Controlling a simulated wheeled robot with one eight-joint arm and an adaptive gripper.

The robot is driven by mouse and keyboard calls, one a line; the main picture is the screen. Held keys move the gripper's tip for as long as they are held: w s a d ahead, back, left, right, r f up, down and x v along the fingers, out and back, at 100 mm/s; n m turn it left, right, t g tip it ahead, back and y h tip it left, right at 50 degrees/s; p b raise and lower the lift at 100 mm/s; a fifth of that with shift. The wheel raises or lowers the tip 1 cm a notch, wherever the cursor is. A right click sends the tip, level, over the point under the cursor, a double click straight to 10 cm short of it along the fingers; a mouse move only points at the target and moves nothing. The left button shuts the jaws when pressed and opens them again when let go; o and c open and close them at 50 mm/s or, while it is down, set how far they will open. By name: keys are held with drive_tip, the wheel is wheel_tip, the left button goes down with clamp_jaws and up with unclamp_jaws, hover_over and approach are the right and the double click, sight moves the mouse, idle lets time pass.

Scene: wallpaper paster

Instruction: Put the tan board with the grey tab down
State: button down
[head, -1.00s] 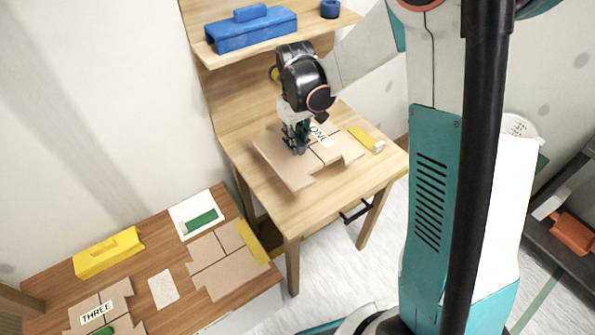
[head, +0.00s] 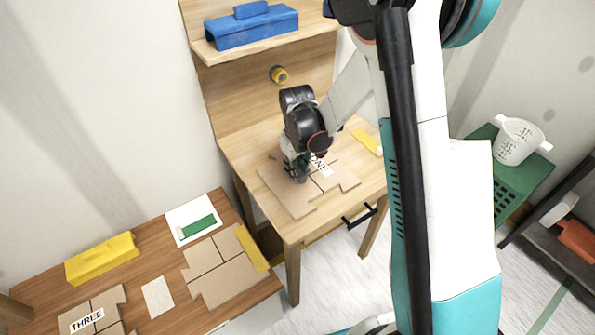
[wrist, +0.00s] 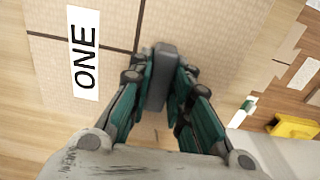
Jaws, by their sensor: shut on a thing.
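The tan board (head: 276,181) with dark seam lines and a white label reading ONE is flat and level over the wooden table (head: 245,163). The board fills the upper part of the wrist view (wrist: 215,50). Its grey tab (wrist: 165,52) stands up between my fingers. My gripper (head: 297,176) is above the board and shut on the grey tab, with the dark green fingers on both sides of it in the wrist view (wrist: 160,95). The board is at or very close to the tabletop; I cannot tell whether it touches.
A yellow strip (head: 366,142) lies on the table behind the board. A shelf above holds a blue tool (head: 250,28). A lower brown table at left holds a yellow block (head: 102,259), a board labelled THREE and another tan board (head: 222,270).

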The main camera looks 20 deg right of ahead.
drive_tip(key=c, duration=1.5)
unclamp_jaws()
drive_tip(key=s+d+r+m+t+p, duration=0.15)
drive_tip(key=s+r, duration=0.25)
drive_tip(key=r, duration=0.8)
drive_tip(key=s+r+t+p, duration=0.25)
drive_tip(key=s+r, duration=0.25)
drive_tip(key=r, duration=0.8)
drive_tip(key=shift+s+d+r+m+t, duration=0.3)
drive_tip(key=shift+s+r+t, duration=0.3)
drive_tip(key=shift+s, duration=1.55)
drive_tip(key=shift+s+d+r+m+t, duration=0.15)
drive_tip(key=shift+s+r+m+t, duration=0.4)
drive_tip(key=shift+s, duration=1.65)
drive_tip(key=shift+s+d+r+m+t, duration=0.25)
drive_tip(key=shift+s+r+t, duration=0.35)
drive_tip(key=shift+s, duration=1.55)
drive_tip(key=shift+r, duration=0.1)
